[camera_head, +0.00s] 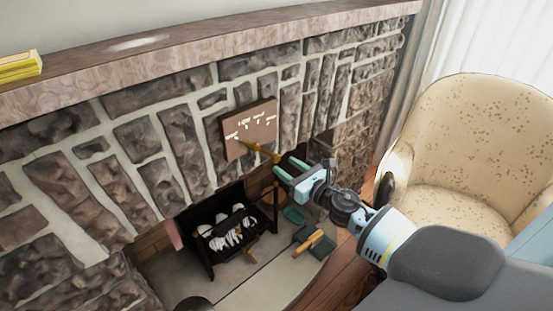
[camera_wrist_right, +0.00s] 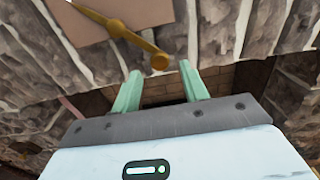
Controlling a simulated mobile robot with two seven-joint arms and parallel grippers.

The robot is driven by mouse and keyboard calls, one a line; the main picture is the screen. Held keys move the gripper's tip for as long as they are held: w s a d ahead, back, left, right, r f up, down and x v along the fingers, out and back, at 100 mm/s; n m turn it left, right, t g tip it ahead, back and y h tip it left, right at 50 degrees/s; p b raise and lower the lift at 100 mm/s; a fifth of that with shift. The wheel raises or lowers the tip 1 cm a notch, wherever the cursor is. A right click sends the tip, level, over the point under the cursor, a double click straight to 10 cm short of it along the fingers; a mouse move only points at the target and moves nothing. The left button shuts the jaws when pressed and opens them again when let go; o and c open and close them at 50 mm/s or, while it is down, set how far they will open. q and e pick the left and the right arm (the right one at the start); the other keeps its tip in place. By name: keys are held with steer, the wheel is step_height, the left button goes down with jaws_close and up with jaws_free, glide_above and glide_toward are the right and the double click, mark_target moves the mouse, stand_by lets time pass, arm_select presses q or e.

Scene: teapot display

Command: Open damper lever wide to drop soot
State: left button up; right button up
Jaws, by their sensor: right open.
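The damper lever (camera_head: 261,150) is a brass-coloured bar with a round knob. It is mounted at a brown plate (camera_head: 249,127) with white markings on the stone fireplace front. In the right wrist view the lever (camera_wrist_right: 118,29) slants down to the right, and its knob is just ahead of the fingertips. My right gripper (camera_head: 283,165) is open, with its green fingers pointing at the knob end. In the wrist view the gripper (camera_wrist_right: 160,72) has its fingers apart, with nothing seen between them. My left gripper is out of view.
Below, a black grate (camera_head: 226,235) holds whitish logs in the firebox. A green dustpan with a wooden-handled brush (camera_head: 314,242) lies on the pale hearth (camera_head: 268,283). A patterned armchair (camera_head: 480,140) stands at right. The stone mantel (camera_head: 200,48) runs above.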

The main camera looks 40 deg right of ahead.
mark_target(278, 160)
steer(key=shift+w+a, duration=0.15)
steer(key=shift+w, duration=1.2)
steer(key=shift+w+a, duration=0.1)
steer(key=shift+w, duration=1.25)
steer(key=shift+c, duration=0.3)
